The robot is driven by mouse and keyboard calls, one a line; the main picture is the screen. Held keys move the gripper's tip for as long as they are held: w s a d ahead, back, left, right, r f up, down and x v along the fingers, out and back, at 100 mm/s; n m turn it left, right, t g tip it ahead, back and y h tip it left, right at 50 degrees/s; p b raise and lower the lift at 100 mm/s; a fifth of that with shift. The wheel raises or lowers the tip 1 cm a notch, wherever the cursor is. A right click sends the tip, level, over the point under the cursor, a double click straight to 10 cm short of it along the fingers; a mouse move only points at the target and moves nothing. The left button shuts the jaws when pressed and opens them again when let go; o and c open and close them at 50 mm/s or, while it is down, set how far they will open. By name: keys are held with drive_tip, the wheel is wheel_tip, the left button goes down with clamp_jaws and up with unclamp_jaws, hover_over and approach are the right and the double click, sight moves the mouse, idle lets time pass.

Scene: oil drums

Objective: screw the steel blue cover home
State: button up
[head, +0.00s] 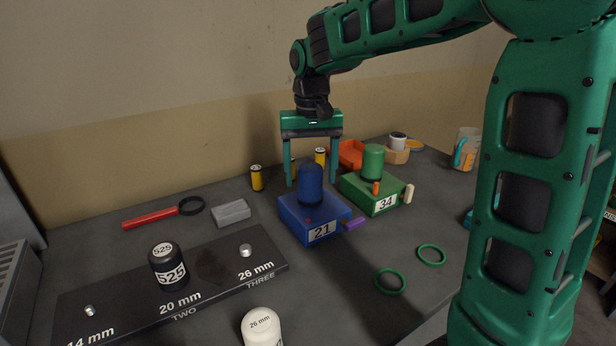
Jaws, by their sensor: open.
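The blue cover (310,186), a dark blue cylinder with a rounded top, stands upright on the blue box (293,218) marked 21. No other steel blue cover shows. My gripper (311,184) points straight down, open, with one finger to the left and one to the right of the cover in the picture. A gap shows on each side between finger and cover. The palm is above the cover's top. I cannot tell from this view whether the fingers are level with the cover in depth or a little behind it. The cover's foot and any thread are hidden.
A green box (385,204) marked 34 with a green cover (373,160) stands close on the right. In front lie a black plate (125,291) with a black cover (168,267), a white cover (261,327) and green rings (390,281).

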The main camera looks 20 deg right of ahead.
wheel_tip(320, 180, up, 10)
drive_tip(key=shift+f, duration=0.15)
drive_tip(key=s+d+f+m, duration=0.1)
drive_tip(key=s+d+f, duration=0.3)
drive_tip(key=s+d, duration=0.35)
drive_tip(key=s+d+f+m, duration=0.2)
drive_tip(key=s+d+f, duration=0.2)
drive_tip(key=s+d, duration=0.4)
drive_tip(key=shift+m, duration=0.5)
drive_tip(key=s+f, duration=0.2)
drive_tip(key=s, duration=0.3)
drive_tip(key=s+d+f, duration=0.1)
drive_tip(key=s+f, duration=0.2)
drive_tip(key=s, duration=0.2)
drive_tip(key=s+f, duration=0.3)
drive_tip(key=s, duration=0.1)
drive_tip(key=shift+s+d+f, duration=0.25)
drive_tip(key=shift+s+d, duration=0.1)
drive_tip(key=shift+s, duration=0.05)
drive_tip(key=shift+w+f, duration=0.3)
drive_tip(key=shift+w, duration=0.45)
drive_tip(key=shift+s+r, duration=0.1)
